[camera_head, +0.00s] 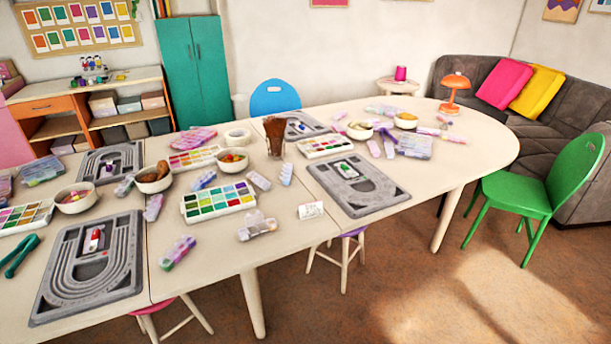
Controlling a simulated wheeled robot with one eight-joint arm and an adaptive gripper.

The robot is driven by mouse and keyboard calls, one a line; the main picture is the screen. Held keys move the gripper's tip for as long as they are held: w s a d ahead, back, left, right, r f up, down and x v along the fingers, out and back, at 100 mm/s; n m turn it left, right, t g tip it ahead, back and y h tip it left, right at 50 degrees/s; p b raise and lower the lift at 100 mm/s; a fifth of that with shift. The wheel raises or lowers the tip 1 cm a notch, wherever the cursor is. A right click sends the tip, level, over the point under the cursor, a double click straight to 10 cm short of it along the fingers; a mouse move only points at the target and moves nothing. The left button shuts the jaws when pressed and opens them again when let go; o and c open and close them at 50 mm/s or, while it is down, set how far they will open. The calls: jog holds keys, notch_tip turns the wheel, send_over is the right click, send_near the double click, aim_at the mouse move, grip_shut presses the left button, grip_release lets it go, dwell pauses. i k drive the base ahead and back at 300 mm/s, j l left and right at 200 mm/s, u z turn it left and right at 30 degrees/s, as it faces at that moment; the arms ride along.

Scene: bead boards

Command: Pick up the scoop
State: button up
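I cannot clearly make out a scoop in this view. A small brown shape (163,169) pokes up from a white bowl (154,186) at the left middle of the table; it could be a scoop handle, but it is too small to tell. A pale translucent item (257,226) lies near the table's front edge, and its shape is also unclear. Grey bead boards (48,300) lie along the table, some with a small tube on them. My gripper is not in view.
The long white table (228,262) carries paint-like bead boxes (217,201), bowls, tubes and a brown cup (274,135). Green pliers (20,255) lie at the far left. A green chair (532,200) stands right of the table. The floor (430,290) in front is open.

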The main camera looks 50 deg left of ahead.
aim_at(344, 167)
jog(key=j+u, duration=0.2)
jog(key=u, duration=0.2)
jog(key=i+j+u, duration=0.1)
jog(key=u, duration=0.25)
jog(key=i+j+u, duration=0.1)
jog(key=u, duration=0.3)
jog(key=i+j+u, duration=0.1)
jog(key=u, duration=0.25)
